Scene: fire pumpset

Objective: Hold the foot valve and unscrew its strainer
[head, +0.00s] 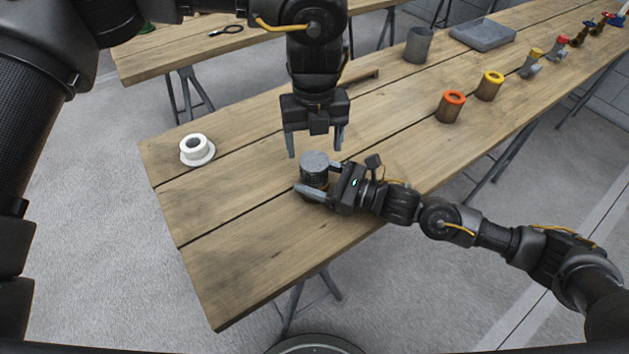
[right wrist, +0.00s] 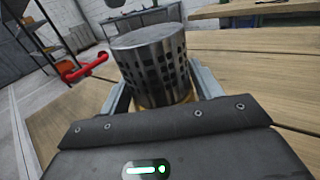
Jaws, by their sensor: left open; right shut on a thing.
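The foot valve stands upright on the wooden table. Its strainer (head: 314,163) is a grey metal cylinder with a flat top. In the right wrist view the strainer (right wrist: 155,65) shows rows of dark slots, with a bit of the brass-coloured valve body (right wrist: 160,101) below it. My right gripper (head: 316,182) is shut on the foot valve low down, with one finger on each side. The valve's lower part is mostly hidden by the gripper. My left gripper (head: 315,144) points down, open and empty, just above the strainer and apart from it.
A white flanged ring (head: 196,150) lies at the table's left. Orange-topped (head: 451,106) and yellow-topped (head: 490,86) cylinders, a grey cup (head: 418,45), a grey tray (head: 482,34) and several small fittings stand farther right. The table's front left is clear.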

